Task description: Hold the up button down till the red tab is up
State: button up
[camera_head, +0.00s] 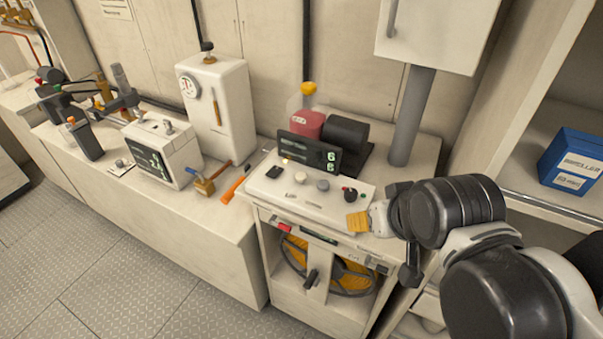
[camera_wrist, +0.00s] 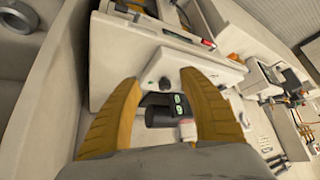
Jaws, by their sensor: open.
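The control panel (camera_head: 330,204) is a white sloped box with round grey buttons (camera_head: 322,185), a black and red knob (camera_head: 349,194) and a small green spot. I cannot read which button is marked up. A small red tab (camera_head: 284,227) shows on the front edge below the panel's left end; a red piece also shows in the wrist view (camera_wrist: 208,43). My gripper (camera_head: 357,222) is at the panel's right front corner, its yellow fingers partly hidden by one another. In the wrist view my gripper (camera_wrist: 160,76) is open and empty, with the panel beyond the fingertips.
A grey post (camera_head: 410,115) rises at the right. A yellow reel (camera_head: 350,276) sits below. An orange-handled tool (camera_head: 233,189) lies left.

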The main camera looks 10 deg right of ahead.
jog(key=shift+r, duration=0.1)
jog(key=c, duration=0.9)
jog(key=w+a+r+n+y+p, duration=0.1)
jog(key=w+p, duration=0.1)
jog(key=w+a+r+n+y+p, duration=0.1)
jog(key=w+r+n+p, duration=0.1)
jog(key=w, duration=0.1)
jog(key=w+a+r+n+g+p, duration=0.1)
jog(key=w+r+p, duration=0.1)
jog(key=shift+w+n+y, duration=0.15)
jog(key=shift+n+y, duration=0.15)
jog(key=shift+y, duration=0.1)
grip_shut()
jog(key=w+a+r+n+y+p, duration=0.2)
jog(key=w+n+p, duration=0.3)
jog(key=w, duration=0.4)
jog(key=shift+n+g+y, duration=0.4)
jog(key=shift+n+y, duration=0.4)
jog(key=shift+y, duration=0.1)
jog(key=shift+a+r, duration=0.1)
